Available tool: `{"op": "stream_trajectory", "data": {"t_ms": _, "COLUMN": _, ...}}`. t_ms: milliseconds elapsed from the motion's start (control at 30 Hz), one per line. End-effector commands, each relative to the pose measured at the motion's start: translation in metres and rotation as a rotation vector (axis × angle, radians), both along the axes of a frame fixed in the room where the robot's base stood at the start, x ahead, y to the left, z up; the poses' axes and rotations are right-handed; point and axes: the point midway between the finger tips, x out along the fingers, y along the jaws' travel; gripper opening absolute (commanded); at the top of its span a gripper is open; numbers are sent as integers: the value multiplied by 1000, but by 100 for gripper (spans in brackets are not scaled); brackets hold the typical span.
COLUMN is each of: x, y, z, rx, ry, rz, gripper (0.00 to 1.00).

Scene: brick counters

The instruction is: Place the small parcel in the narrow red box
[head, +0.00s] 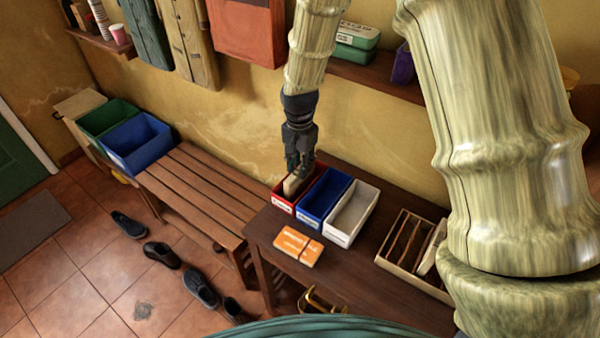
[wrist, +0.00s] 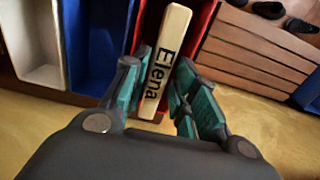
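The small parcel (wrist: 165,60) is a slim pale block with "Elena" in black letters on its edge. In the head view the parcel (head: 291,186) is tan and stands at the mouth of the narrow red box (head: 283,206), partly inside its walls. The red box (wrist: 196,22) lies behind the parcel in the wrist view. My gripper (head: 298,172) is directly above the red box, pointing down. In the wrist view my gripper's (wrist: 163,62) teal fingers lie against both sides of the parcel. The parcel's lower end and any contact with the box floor are hidden.
A blue box (head: 322,198) and a white box (head: 351,214) stand right of the red box on the dark table (head: 350,277). An orange parcel (head: 298,245) lies in front. A divided tray (head: 388,262) is at right, a slatted bench (head: 200,192) at left.

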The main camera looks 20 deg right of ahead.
Motion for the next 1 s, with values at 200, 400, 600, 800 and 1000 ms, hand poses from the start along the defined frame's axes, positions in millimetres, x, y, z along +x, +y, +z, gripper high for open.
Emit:
{"op": "stream_trajectory", "data": {"t_ms": 200, "x": 0, "y": 0, "z": 29, "rx": 0, "ry": -3, "rz": 1, "gripper": 28}}
{"op": "stream_trajectory", "data": {"t_ms": 400, "x": 0, "y": 0, "z": 55, "rx": 0, "ry": -1, "rz": 0, "gripper": 28}}
{"op": "stream_trajectory", "data": {"t_ms": 600, "x": 0, "y": 0, "z": 74, "rx": -1, "ry": -1, "rz": 2, "gripper": 28}}
{"op": "stream_trajectory", "data": {"t_ms": 800, "x": 0, "y": 0, "z": 81, "rx": -1, "ry": 1, "rz": 1, "gripper": 28}}
{"op": "stream_trajectory", "data": {"t_ms": 1000, "x": 0, "y": 0, "z": 81, "rx": -1, "ry": 1, "rz": 1, "gripper": 28}}
